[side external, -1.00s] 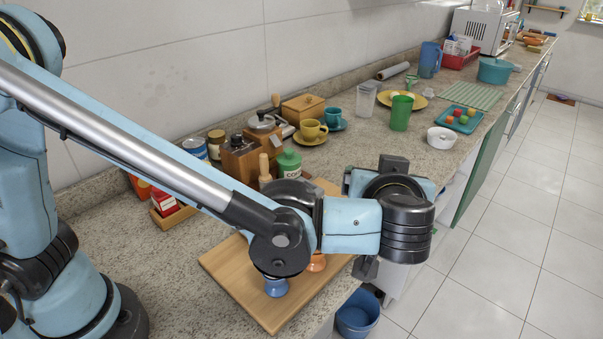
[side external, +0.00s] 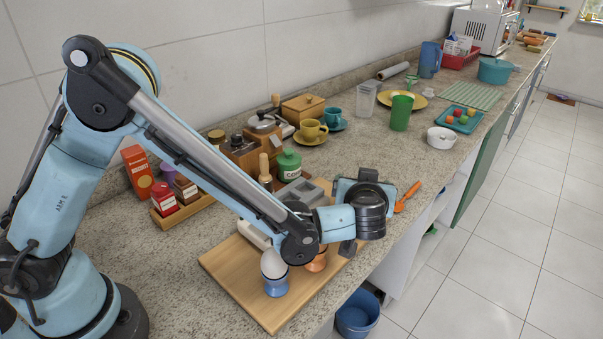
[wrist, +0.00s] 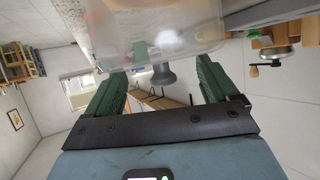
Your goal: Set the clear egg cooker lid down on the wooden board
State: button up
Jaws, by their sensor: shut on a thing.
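In the wrist view, my gripper (wrist: 155,70) has its green fingers on either side of the clear egg cooker lid (wrist: 150,38), which shows as a see-through dome with a dark knob (wrist: 163,74). It is shut on the lid. In the side view, my wrist is over the far right edge of the wooden board (side external: 235,288). There the fingers and lid are hidden or too unclear to make out. I cannot tell the lid's height above the board.
A blue egg cup (side external: 276,287) with a white egg and an orange cup (side external: 317,261) stand on the board. A white object (side external: 253,235) lies behind them. A green canister (side external: 289,163) stands behind. An orange spoon (side external: 408,196) lies right of my wrist.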

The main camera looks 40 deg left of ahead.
jog(key=shift+f, duration=0.45)
jog(key=o, duration=1)
jog(key=shift+f, duration=0.15)
